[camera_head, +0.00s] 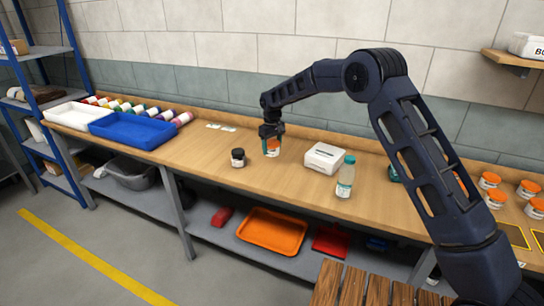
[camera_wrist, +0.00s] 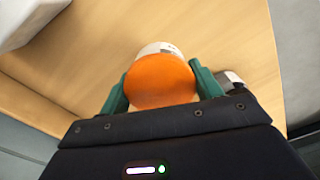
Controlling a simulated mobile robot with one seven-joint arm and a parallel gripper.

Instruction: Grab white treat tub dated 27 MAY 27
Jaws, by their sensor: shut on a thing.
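A white tub with an orange lid (camera_wrist: 158,80) is between the two green fingers of my gripper (camera_wrist: 160,92) in the wrist view. The fingers are shut on it, one on each side. In the head view my gripper (camera_head: 271,133) points down over the bench, and the held tub (camera_head: 272,149) shows below it. I cannot tell whether the tub touches the bench top. Its date cannot be read. Several other white tubs with orange lids (camera_head: 490,181) stand at the right end of the bench.
A dark jar (camera_head: 238,158) stands left of the held tub. A white box (camera_head: 324,158) and a clear bottle (camera_head: 345,177) stand to its right. A blue tray (camera_head: 133,130) and a white tray (camera_head: 79,115) are at the bench's left end. Bare wood lies in front of the held tub.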

